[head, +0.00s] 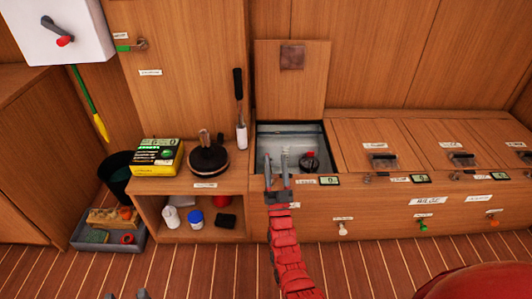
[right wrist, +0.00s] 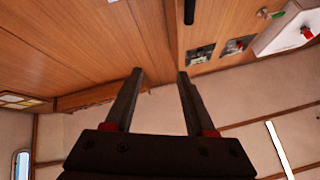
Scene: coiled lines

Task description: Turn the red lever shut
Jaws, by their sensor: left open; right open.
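A grey lever with a red end (head: 65,41) is on the white box (head: 85,22) at the upper left; it slants down to the right. The box and red end also show at the upper right of the right wrist view (right wrist: 306,33). A black round fitting with a red top (head: 309,158) sits inside the open locker. My right gripper (head: 276,157) is open and empty, seen in front of the locker opening, left of that fitting and far from the white box. Only the fingertips of my left gripper (head: 128,295) show at the bottom edge, apart.
The locker's lid (head: 290,95) stands raised. A low cabinet holds a yellow pack (head: 158,157) and a black coil (head: 208,160). A grey tray (head: 79,239) and dark bucket (head: 116,178) stand at left. Green (head: 423,225) and orange (head: 494,223) knobs are on the bench front.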

